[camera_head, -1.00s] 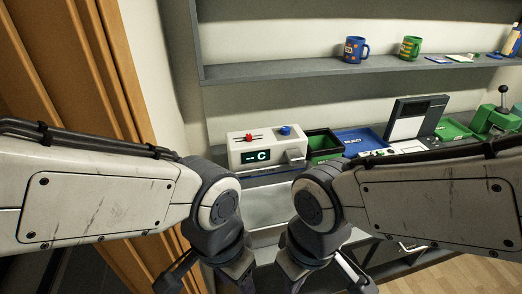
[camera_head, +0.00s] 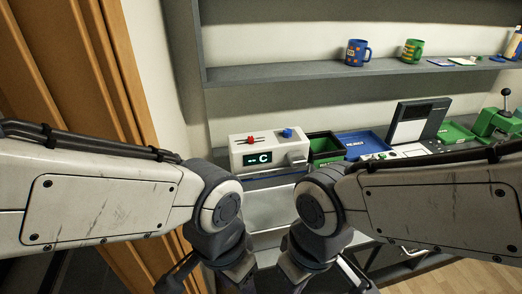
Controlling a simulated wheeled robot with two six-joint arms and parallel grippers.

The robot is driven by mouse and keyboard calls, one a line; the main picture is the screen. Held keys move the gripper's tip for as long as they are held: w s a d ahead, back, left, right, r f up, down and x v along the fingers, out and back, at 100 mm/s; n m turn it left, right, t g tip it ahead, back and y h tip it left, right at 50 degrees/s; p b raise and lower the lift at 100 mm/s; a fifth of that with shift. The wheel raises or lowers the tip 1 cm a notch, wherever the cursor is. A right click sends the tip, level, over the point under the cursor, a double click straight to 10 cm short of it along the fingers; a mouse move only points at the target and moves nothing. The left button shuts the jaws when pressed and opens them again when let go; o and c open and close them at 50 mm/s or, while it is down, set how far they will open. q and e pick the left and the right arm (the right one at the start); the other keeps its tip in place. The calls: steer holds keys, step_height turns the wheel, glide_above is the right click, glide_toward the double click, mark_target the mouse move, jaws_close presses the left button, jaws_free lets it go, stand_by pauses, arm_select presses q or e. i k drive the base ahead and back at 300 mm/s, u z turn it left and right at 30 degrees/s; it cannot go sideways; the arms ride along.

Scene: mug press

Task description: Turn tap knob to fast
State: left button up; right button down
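A white box-shaped machine (camera_head: 268,150) stands on the worktop left of centre. Its dark front display (camera_head: 264,159) reads "-- C". A red control (camera_head: 251,140) and a blue knob (camera_head: 288,133) are on its top. A pale knob (camera_head: 298,158) is at the right of its front. Any speed marking is too small to read. My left gripper (camera_head: 208,284) and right gripper (camera_head: 318,284) hang low in front of the worktop, well apart from the machine. Their fingers spread apart, with the tips cut off by the lower edge. I see nothing held.
A green-and-black bin (camera_head: 323,143) and a blue tray (camera_head: 366,139) stand right of the machine. Farther right are a dark panel device (camera_head: 418,121) and a green lever press (camera_head: 499,121). A shelf (camera_head: 300,75) above carries a blue mug (camera_head: 357,52) and a green mug (camera_head: 412,50).

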mark_target(287, 133)
steer(key=z, duration=1.7)
steer(key=i, duration=1.25)
steer(key=u, duration=2.7)
